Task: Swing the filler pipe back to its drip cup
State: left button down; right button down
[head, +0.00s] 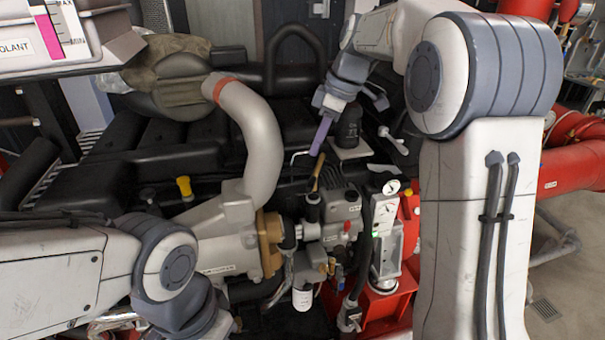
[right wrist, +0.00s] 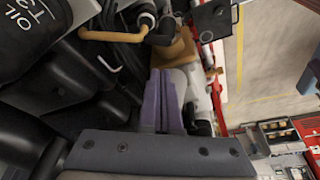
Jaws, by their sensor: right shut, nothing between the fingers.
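My right gripper (head: 319,146) reaches down from above into the middle of the head view. Its purple fingers are shut and empty; they also show in the right wrist view (right wrist: 164,82). Just beyond the fingertips, a brass-coloured bent pipe (right wrist: 103,36), probably the filler pipe, runs to a black fitting. In the head view a short brass-coloured piece (head: 319,171) stands just below the fingertips, apparently the same pipe. I cannot tell whether the fingers touch it. I cannot make out the drip cup for certain. My left gripper is out of view; only its arm shows at lower left.
A black oil canister (head: 347,124) stands close right of the gripper, also large in the right wrist view (right wrist: 35,35). A thick grey pipe (head: 256,130) curves at left. A pressure gauge (head: 391,187) stands at right. A thin white hooked rod (head: 299,156) lies beside the fingers.

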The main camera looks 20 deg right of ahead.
jog(key=shift+w+d, duration=0.1)
